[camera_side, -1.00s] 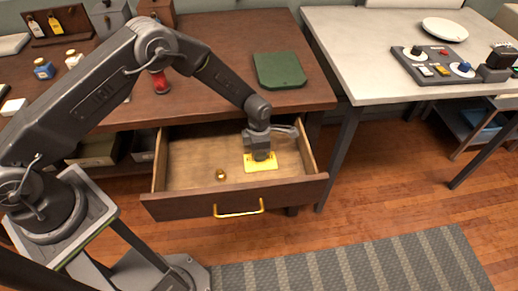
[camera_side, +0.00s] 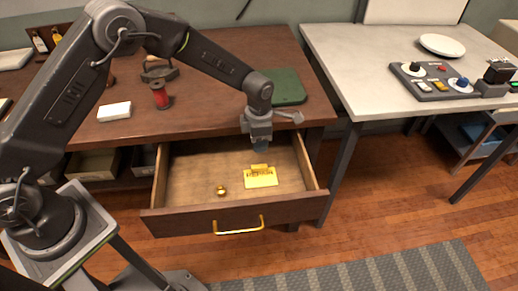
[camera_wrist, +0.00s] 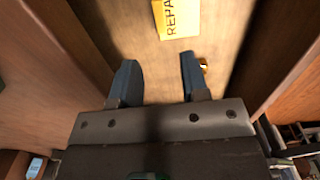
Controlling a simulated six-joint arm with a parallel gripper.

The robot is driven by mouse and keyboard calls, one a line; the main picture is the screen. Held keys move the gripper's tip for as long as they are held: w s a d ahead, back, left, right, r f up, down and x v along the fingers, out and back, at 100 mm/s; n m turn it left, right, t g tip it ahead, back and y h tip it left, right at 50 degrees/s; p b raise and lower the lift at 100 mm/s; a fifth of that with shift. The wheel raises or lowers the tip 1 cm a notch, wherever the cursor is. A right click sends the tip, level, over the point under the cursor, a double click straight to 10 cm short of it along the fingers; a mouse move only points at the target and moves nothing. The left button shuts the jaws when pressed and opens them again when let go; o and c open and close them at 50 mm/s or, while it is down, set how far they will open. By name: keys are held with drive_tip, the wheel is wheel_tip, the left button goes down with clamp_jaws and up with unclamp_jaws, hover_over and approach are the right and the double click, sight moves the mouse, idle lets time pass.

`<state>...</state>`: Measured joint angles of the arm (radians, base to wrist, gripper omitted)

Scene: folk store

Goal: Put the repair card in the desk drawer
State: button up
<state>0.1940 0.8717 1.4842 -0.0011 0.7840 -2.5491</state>
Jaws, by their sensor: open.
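The yellow repair card (camera_side: 260,179) lies on the floor of the open desk drawer (camera_side: 235,217), right of its middle. In the wrist view the card (camera_wrist: 178,18) shows at the top edge, beyond the fingertips, with part of its lettering readable. My gripper (camera_side: 261,148) is above the back part of the drawer, apart from the card. Its two fingers (camera_wrist: 160,75) are spread with nothing between them.
A small brass knob-like object (camera_side: 221,190) lies in the drawer, left of the card. The desk top above holds a green box (camera_side: 285,87), a red spool (camera_side: 160,97) and a white block (camera_side: 114,111). A light table (camera_side: 380,75) stands to the right.

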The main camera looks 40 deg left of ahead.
drive_tip(key=s+a+r+m+t, duration=0.1)
drive_tip(key=s+a+r+m, duration=0.2)
drive_tip(key=r, duration=0.4)
drive_tip(key=s+a+r+m+t, duration=0.1)
drive_tip(key=s+r+m, duration=0.2)
drive_tip(key=r+m, duration=0.3)
drive_tip(key=s+a+r+m+t, duration=0.1)
drive_tip(key=s+a+r+m, duration=0.2)
drive_tip(key=r, duration=0.5)
drive_tip(key=s+a+r+m+t, duration=0.1)
drive_tip(key=s+r+m, duration=0.1)
drive_tip(key=s+m, duration=0.5)
drive_tip(key=s+a+r+m+t, duration=0.1)
drive_tip(key=s+r+m, duration=0.2)
drive_tip(key=s+m, duration=0.5)
drive_tip(key=s, duration=0.4)
drive_tip(key=shift+s+a+r+t, duration=0.3)
drive_tip(key=shift+s+a, duration=0.1)
